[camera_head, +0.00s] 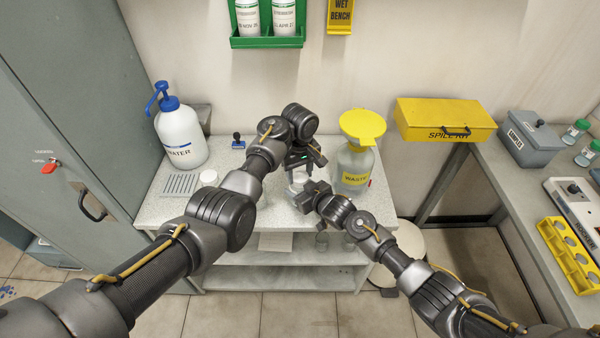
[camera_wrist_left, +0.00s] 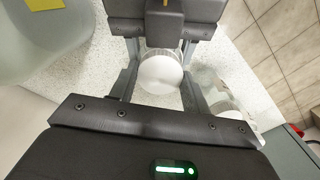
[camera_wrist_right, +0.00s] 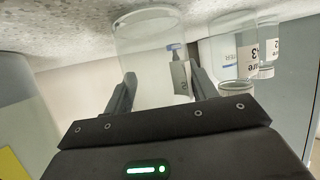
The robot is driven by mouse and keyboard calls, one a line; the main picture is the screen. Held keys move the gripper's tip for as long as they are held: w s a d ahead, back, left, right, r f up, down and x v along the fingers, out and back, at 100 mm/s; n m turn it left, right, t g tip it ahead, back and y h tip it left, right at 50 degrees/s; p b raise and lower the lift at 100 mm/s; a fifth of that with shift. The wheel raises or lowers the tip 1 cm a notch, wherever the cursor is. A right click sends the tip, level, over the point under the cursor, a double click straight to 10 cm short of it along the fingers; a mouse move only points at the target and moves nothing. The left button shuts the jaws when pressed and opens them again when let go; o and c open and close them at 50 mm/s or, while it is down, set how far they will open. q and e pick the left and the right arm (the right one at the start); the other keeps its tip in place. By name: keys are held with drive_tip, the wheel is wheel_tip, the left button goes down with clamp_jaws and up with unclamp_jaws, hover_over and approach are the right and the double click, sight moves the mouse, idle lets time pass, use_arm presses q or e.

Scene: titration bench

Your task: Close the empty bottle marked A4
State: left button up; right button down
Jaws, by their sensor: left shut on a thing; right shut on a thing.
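My left gripper (camera_head: 303,158) is shut on a white round cap (camera_wrist_left: 161,74) and comes down from above. The cap is over the clear, empty bottle (camera_wrist_right: 152,55), and glass shows around its edge in the left wrist view. I cannot tell whether the cap touches the bottle's mouth. My right gripper (camera_head: 312,193) is shut on this bottle from the side. The bottle is upright, its base at or close above the bench top. A label shows on it in the right wrist view, but its mark is not readable, so I cannot confirm A4.
Other clear bottles (camera_wrist_right: 232,48) stand close by, one label ending in 3. The WASTE bottle with yellow funnel (camera_head: 355,166) is close right of the grippers. The WATER pump bottle (camera_head: 180,137) and a white round piece (camera_head: 208,176) are left on the bench (camera_head: 160,208).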

use_arm(q)
drive_tip(key=m, duration=0.6)
drive_tip(key=o, duration=1.1)
drive_tip(key=shift+r, duration=2.25)
drive_tip(key=shift+c, duration=0.2)
